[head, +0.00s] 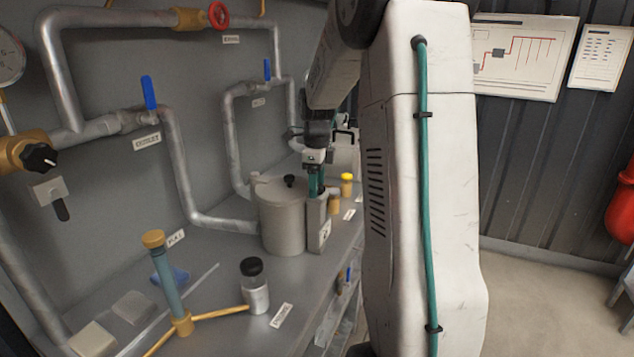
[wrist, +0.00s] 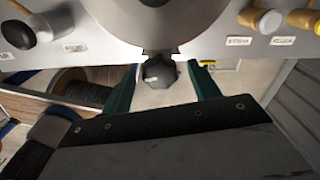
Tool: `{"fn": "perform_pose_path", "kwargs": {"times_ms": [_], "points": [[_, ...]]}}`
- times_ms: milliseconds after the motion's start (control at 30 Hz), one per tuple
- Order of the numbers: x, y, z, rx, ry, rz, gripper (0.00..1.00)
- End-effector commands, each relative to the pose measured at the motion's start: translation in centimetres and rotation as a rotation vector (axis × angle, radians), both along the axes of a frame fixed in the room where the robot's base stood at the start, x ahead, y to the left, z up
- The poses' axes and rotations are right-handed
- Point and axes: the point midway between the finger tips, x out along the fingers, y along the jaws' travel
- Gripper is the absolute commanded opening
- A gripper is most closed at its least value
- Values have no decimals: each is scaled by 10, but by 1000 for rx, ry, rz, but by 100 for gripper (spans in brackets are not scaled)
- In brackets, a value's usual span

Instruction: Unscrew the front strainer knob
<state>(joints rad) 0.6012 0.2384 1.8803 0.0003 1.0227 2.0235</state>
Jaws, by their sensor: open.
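In the wrist view a black knob (wrist: 158,72) with a small pale mark sits between the green fingers of my gripper (wrist: 166,80), below a large rounded grey body (wrist: 150,22). The fingers are open, with a gap on both sides of the knob. In the head view my gripper (head: 314,184) points down beside a grey lidded pot (head: 283,220) on the bench, at its right. A small black knob (head: 289,180) tops its lid. The knob between my fingers is hidden in the head view, so I cannot tell which fitting bears it.
A grey box-like part (head: 319,224) stands right below my gripper, with a yellow-capped fitting (head: 346,184) at its right. A black-capped jar (head: 255,285) and a yellow-footed tube (head: 166,278) stand nearer on the bench. Pipes with blue-handled valves (head: 148,92) line the wall.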

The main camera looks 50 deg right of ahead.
Motion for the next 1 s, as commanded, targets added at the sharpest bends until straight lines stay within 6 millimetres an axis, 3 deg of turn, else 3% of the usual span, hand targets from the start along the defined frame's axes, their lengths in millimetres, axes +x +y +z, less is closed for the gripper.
{"fn": "perform_pose_path", "kwargs": {"times_ms": [167, 300, 333, 667, 1000], "points": [[0, 0, 0, 0, 0, 0, 61], [0, 0, 0, 0, 0, 1, 22], [0, 0, 0, 0, 0, 1, 16], [0, 0, 0, 0, 0, 30, 16], [0, 0, 0, 0, 0, 235, 16]]}}
